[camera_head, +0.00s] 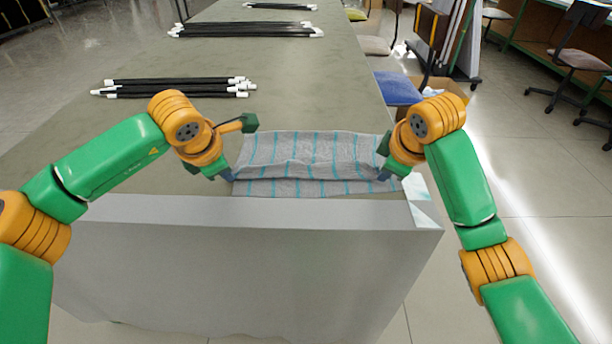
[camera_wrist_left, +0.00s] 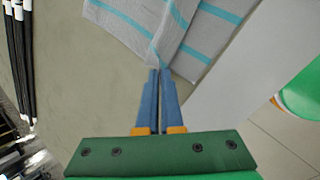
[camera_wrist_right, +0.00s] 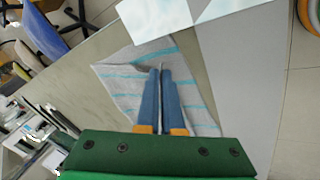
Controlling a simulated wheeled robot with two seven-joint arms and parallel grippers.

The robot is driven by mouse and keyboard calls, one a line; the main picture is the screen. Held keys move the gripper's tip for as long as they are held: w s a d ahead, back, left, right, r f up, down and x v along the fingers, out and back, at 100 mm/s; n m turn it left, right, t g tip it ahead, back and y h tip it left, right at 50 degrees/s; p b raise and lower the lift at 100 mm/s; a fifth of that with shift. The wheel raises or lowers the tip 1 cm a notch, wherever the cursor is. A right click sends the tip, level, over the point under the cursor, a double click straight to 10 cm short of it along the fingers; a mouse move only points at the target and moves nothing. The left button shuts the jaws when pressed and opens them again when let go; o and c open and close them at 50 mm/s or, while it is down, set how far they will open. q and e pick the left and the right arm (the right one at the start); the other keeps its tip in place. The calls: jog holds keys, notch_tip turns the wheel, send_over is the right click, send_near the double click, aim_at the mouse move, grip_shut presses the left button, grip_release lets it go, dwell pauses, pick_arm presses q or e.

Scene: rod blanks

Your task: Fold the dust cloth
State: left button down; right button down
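The dust cloth (camera_head: 312,150), grey with teal stripes, lies near the front edge of the table. A raised crease runs across it from side to side, with a flat strip of cloth in front. My left gripper (camera_head: 230,177) is at its left edge; in the left wrist view the nearly closed fingers (camera_wrist_left: 158,72) pinch a cloth corner (camera_wrist_left: 185,35). My right gripper (camera_head: 386,175) is at its right edge; in the right wrist view its closed fingers (camera_wrist_right: 161,70) meet the cloth (camera_wrist_right: 125,82) at a fold. The fingertips are partly hidden in the head view.
Bundles of black rods with white ends lie on the table (camera_head: 290,75), one at the left (camera_head: 175,88) and others farther back (camera_head: 245,30). A white and pale blue flat item (camera_head: 418,198) lies at the front right corner. Chairs stand along the right side.

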pick_arm(q)
jog(key=shift+a, duration=0.15)
pick_arm(e)
jog(key=shift+d, duration=0.15)
pick_arm(q)
jog(key=c, duration=1.5)
grip_release()
jog(key=shift+w, duration=0.1)
pick_arm(e)
jog(key=c, duration=1.5)
grip_release()
pick_arm(q)
jog(key=o, duration=0.8)
pick_arm(e)
jog(key=o, duration=0.8)
pick_arm(q)
jog(key=shift+r, duration=0.1)
